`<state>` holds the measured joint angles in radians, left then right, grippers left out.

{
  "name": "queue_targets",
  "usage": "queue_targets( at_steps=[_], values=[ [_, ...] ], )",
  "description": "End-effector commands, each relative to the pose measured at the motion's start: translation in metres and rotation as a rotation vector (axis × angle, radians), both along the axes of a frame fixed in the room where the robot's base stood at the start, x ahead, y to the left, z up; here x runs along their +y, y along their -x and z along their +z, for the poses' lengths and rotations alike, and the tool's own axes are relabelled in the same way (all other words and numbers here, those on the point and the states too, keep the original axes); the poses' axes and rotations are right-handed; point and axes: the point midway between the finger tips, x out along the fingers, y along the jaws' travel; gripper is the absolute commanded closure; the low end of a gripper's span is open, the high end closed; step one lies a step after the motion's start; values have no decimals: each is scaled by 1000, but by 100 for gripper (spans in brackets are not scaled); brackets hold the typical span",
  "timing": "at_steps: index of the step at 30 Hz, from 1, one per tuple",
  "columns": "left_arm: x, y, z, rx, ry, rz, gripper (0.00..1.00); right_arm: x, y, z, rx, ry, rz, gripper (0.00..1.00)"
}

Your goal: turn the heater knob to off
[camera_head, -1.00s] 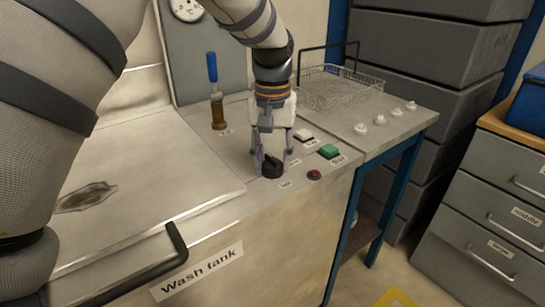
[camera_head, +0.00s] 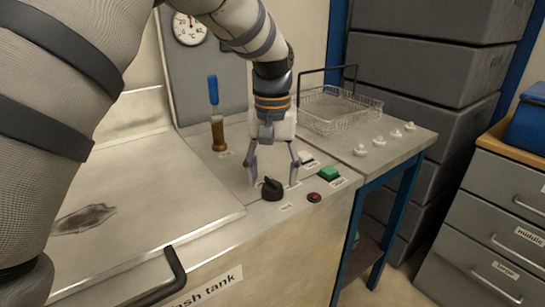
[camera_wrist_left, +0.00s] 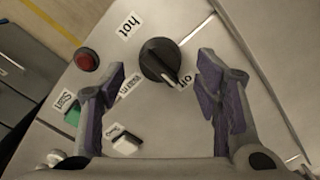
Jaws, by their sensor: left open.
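The black heater knob (camera_head: 272,189) sits on the front panel of the wash tank, and it also shows in the left wrist view (camera_wrist_left: 160,60). There its white pointer line points at the "off" label (camera_wrist_left: 183,77), which a finger partly covers. "Warm" and "hot" labels lie around the knob. My left gripper (camera_head: 273,178) is open, its fingers spread behind and above the knob. In the left wrist view the fingers (camera_wrist_left: 163,78) stand on both sides, clear of the knob. My right gripper is not seen.
A red button (camera_head: 314,197), a green button (camera_head: 329,173) and a pale switch (camera_head: 306,158) are beside the knob. A wire basket (camera_head: 340,110) stands on the right-hand table.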

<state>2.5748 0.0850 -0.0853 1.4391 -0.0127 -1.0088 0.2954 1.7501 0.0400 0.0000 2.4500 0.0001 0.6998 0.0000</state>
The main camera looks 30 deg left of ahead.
Motion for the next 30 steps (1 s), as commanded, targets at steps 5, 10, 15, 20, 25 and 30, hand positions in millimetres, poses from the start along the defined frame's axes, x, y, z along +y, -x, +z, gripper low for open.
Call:
queue_targets(
  at_steps=[5,10,15,20,25,30],
  values=[
    [0,-1,52,-6,-1,0,43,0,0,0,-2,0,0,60],
    [0,-1,86,-3,0,0,43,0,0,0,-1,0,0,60],
    [0,0,98,0,0,0,43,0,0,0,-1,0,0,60],
    [0,0,98,1,0,0,43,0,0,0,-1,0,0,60],
    [0,0,98,1,0,0,43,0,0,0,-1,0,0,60],
    [0,0,98,1,0,0,43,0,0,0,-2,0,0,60]
  ],
)
